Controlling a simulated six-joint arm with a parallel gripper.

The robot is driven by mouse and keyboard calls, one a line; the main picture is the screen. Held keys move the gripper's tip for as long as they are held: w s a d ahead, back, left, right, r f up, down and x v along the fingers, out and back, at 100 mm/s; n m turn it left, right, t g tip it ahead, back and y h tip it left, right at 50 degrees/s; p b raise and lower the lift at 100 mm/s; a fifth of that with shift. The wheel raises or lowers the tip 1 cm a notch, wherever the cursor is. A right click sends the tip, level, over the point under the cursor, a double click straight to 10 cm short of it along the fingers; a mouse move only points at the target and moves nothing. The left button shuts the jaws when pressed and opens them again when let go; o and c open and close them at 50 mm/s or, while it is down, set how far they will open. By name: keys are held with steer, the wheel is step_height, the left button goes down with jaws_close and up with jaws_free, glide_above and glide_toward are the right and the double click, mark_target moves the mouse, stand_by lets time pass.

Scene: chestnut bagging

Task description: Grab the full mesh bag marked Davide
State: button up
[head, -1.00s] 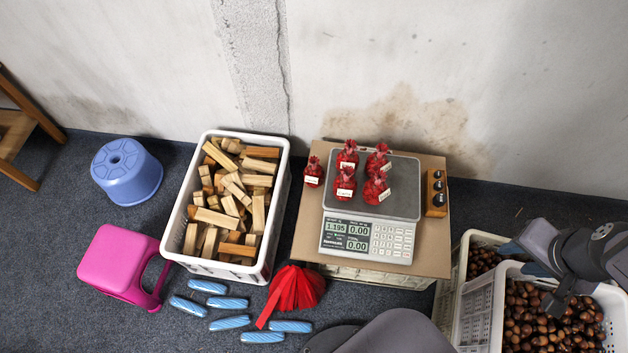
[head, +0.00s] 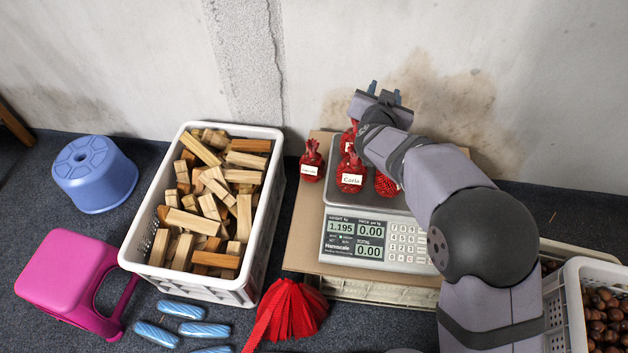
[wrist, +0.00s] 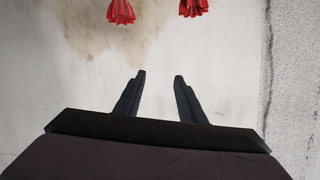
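Several red mesh bags with white labels stand on and beside the scale. The front bag (head: 351,181) reads Carla. The leftmost bag (head: 311,162) stands on the cardboard left of the pan; its label is too small to read surely. Another bag (head: 346,139) stands behind Carla, and one (head: 385,185) is partly covered by my arm. I can read no Davide label. My gripper (head: 385,91) is open and empty, above and behind the bags near the wall. In the wrist view its fingers (wrist: 160,76) are apart, with two red bag tops (wrist: 121,11) (wrist: 194,7) beyond them.
The scale (head: 366,238) sits on cardboard (head: 300,243). A white crate of wood blocks (head: 190,279) is left of it; a chestnut crate (head: 570,300) is at right. The wall (head: 330,60) is close behind my gripper. Red netting (head: 288,312) lies in front.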

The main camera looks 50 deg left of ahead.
steer(key=s+a+f+t+b, duration=0.2)
steer(key=s+a+f+b, duration=0.6)
steer(key=s+f, duration=0.25)
steer(key=m+t+h+b, duration=0.1)
steer(key=t+h+b, duration=0.15)
steer(key=b, duration=1.15)
glide_toward(311, 154)
steer(key=w+f, duration=0.1)
steer(key=f, duration=0.1)
steer(key=shift+t+y, duration=0.25)
steer(key=shift+t, duration=0.2)
steer(key=b+x, duration=0.4)
steer(key=x, duration=0.2)
steer(key=shift+a+r, duration=0.2)
steer(key=shift+b+x, duration=0.45)
steer(key=shift+x, duration=0.45)
steer(key=shift+r, duration=0.2)
jaws_close()
